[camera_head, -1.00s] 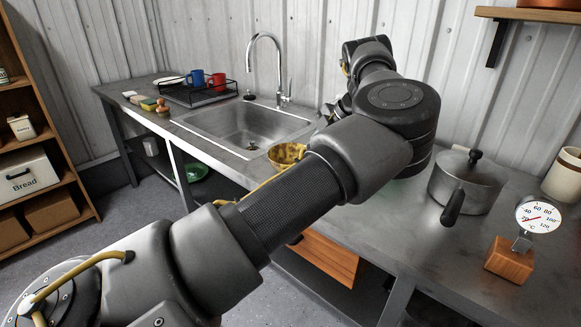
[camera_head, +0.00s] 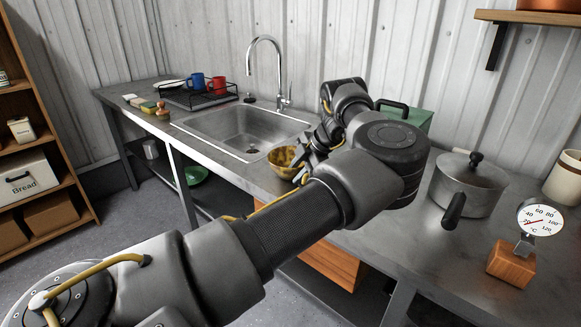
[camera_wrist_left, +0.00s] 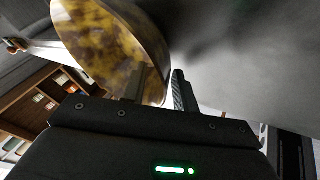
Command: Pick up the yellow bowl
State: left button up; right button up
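The yellow bowl (camera_head: 281,161), mottled yellow and brown, stands on the steel counter just right of the sink. My left gripper (camera_head: 305,163) is low at the bowl's right side, partly hidden by my own arm. In the left wrist view the bowl (camera_wrist_left: 105,45) fills the upper left. There the left gripper (camera_wrist_left: 160,88) has its fingers apart, one overlapping the bowl and the other just outside its rim. The rim runs between the fingers; I cannot tell whether either touches it. My right gripper is not in view.
The sink (camera_head: 240,130) with a tall faucet (camera_head: 282,70) lies left of the bowl. A dish rack (camera_head: 200,97) with mugs stands farther left. A green box (camera_head: 408,117), a pot (camera_head: 468,185) and a thermometer (camera_head: 538,217) on a wooden block are to the right.

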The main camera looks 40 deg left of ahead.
pick_arm(q)
jog(key=shift+c, duration=0.4)
grip_shut()
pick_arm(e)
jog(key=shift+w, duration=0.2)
pick_arm(q)
jog(key=shift+r, duration=0.15)
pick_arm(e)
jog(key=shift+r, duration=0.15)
